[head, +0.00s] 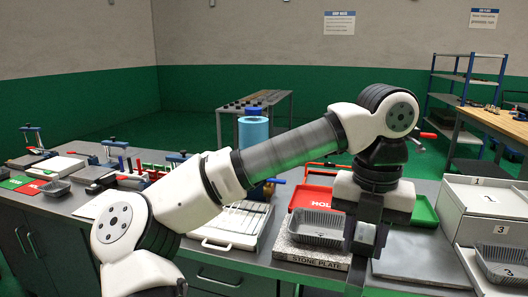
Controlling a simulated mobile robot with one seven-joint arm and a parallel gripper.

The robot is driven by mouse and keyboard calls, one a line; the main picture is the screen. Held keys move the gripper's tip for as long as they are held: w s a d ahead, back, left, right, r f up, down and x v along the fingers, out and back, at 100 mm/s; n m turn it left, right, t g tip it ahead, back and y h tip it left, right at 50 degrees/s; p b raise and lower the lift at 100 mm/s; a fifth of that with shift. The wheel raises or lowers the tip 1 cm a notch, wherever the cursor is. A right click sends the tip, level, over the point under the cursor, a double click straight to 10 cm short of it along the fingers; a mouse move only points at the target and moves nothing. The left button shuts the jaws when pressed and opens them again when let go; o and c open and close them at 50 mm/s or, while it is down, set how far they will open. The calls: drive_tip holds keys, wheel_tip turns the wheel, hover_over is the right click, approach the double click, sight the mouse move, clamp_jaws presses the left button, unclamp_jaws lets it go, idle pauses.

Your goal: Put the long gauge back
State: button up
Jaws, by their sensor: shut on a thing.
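My gripper (359,262) points down in front of the stone plate's right end. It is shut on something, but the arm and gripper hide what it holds. I cannot make out the long gauge for certain. A grey foil tray (312,228) sits on the speckled block marked STONE PLATE (310,254), just left of the gripper. A white slotted case (228,238) with a handle lies farther left, partly behind my arm.
A red bin (305,197) and a green tray (426,213) stand behind the gripper. A bare grey plate (425,262) lies right of it. Numbered white drawers (487,201) stand far right, with another foil tray (503,263). Clamps and small tools crowd the bench's left.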

drive_tip(key=w+a+f+m, duration=0.2)
drive_tip(key=a+f+m, duration=0.3)
drive_tip(key=f, duration=1.5)
drive_tip(key=w+a+f+m, duration=0.3)
drive_tip(key=a+f+m, duration=0.2)
drive_tip(key=f+m, duration=1)
drive_tip(key=w+a+f+m, duration=0.2)
drive_tip(key=a+f+m, duration=0.3)
drive_tip(key=f, duration=2.1)
drive_tip(key=m, duration=0.6)
drive_tip(key=shift+w+a+f, duration=0.2)
drive_tip(key=shift+w+a, duration=0.05)
drive_tip(key=shift+w, duration=0.15)
drive_tip(key=shift+w+a+r, duration=0.1)
drive_tip(key=shift+a+r, duration=0.05)
drive_tip(key=w+r, duration=0.4)
drive_tip(key=r, duration=0.1)
drive_tip(key=shift+w+r, duration=0.2)
drive_tip(key=shift+r, duration=0.05)
